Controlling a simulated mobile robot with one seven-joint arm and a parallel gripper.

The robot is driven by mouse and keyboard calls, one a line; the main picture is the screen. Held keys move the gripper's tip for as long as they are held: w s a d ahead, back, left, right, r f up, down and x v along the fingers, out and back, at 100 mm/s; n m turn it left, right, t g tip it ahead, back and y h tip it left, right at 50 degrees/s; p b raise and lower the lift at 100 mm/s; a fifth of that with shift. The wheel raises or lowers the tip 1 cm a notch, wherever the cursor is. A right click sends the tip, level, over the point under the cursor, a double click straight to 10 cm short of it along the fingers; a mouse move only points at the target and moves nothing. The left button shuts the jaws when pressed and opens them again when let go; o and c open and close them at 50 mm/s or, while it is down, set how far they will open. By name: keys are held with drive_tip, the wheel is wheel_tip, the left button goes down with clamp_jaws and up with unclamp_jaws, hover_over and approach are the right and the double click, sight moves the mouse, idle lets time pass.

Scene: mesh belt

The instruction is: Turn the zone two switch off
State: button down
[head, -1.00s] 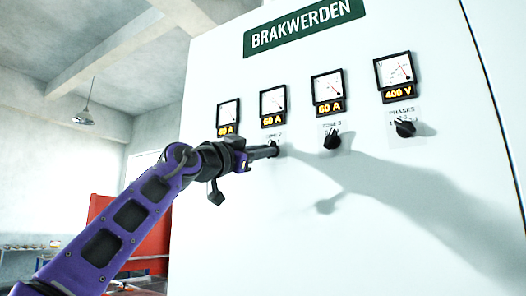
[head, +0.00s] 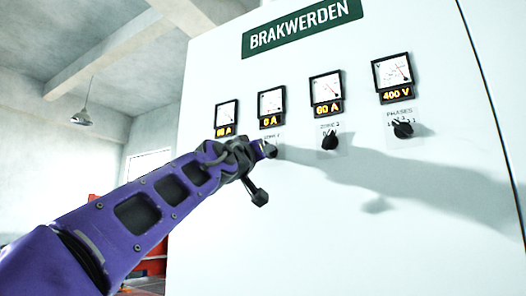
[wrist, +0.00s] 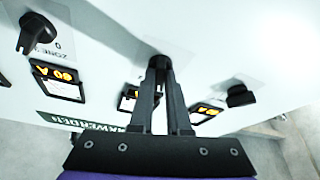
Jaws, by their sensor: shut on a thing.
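The zone two switch (head: 271,151) is a dark rotary knob on the white cabinet, below the second meter from the left. My gripper (head: 262,150) is at it, and my fingers partly hide it in the head view. In the wrist view my gripper (wrist: 160,75) is shut on the zone two switch (wrist: 158,60), with a fingertip on either side of the knob. The display (head: 271,121) above this switch reads 0 A.
The zone three switch (head: 330,141), with 60 A above it, and the phases switch (head: 402,129), with 400 V, are to the right. Another knob (wrist: 240,96) is close by in the wrist view. The cabinet front below is clear.

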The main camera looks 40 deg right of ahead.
drive_tip(key=shift+n+t+y, duration=0.5)
drive_tip(key=shift+n+t, duration=0.4)
drive_tip(key=shift+n, duration=0.7)
drive_tip(key=shift+s, duration=0.1)
drive_tip(key=c, duration=0.9)
unclamp_jaws()
drive_tip(key=shift+a, duration=0.1)
drive_tip(key=b+v, duration=0.3)
drive_tip(key=v, duration=0.8)
drive_tip(key=shift+s+a, duration=0.25)
drive_tip(key=shift+a, duration=0.1)
